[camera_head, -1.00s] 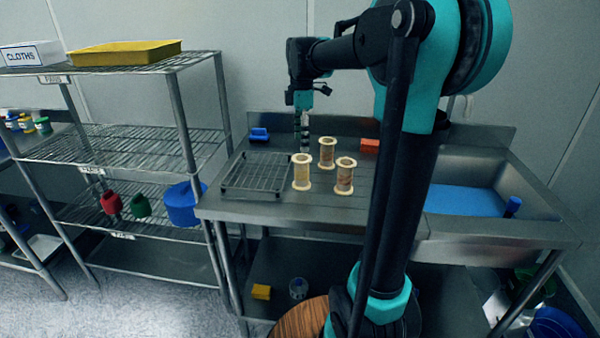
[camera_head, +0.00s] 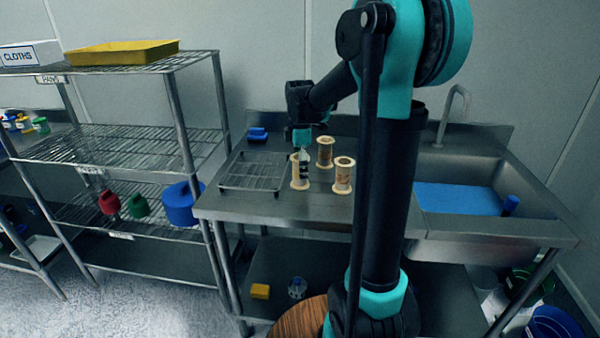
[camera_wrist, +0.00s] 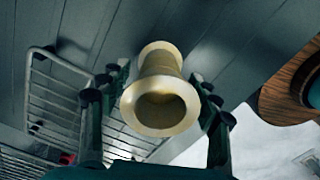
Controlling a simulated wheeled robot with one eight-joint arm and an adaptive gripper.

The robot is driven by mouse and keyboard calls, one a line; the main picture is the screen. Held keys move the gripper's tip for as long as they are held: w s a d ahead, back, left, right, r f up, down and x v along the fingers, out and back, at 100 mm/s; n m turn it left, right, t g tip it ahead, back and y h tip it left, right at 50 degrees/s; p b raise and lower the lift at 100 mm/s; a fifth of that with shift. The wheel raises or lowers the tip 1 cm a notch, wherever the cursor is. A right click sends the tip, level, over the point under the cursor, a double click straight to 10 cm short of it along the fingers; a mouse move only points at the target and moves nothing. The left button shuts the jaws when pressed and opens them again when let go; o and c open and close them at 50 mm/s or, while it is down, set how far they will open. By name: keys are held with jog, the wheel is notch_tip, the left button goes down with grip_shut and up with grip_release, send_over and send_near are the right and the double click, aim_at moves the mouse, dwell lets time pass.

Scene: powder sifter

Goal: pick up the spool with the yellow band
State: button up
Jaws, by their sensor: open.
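Three pale cream spools stand upright on the steel counter: a front-left spool (camera_head: 297,174), a back spool (camera_head: 325,151) and a right spool (camera_head: 343,176). I cannot make out which has a yellow band. My gripper (camera_head: 303,165) is low beside the front-left spool and partly covers it. In the wrist view, one spool (camera_wrist: 160,103) lies between the open fingers of my gripper (camera_wrist: 158,95), with gaps seen on both sides. This seems to be the front-left spool. Its flared end faces the camera and hides much of its middle.
A wire rack (camera_head: 252,172) lies just left of the spools, and its bars show in the wrist view (camera_wrist: 65,95). A blue item (camera_head: 257,134) is behind it. The sink (camera_head: 460,185) is at the right. A wire shelf unit (camera_head: 140,135) stands left.

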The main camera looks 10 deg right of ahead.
jog(key=c, duration=1.2)
jog(key=shift+r, duration=0.1)
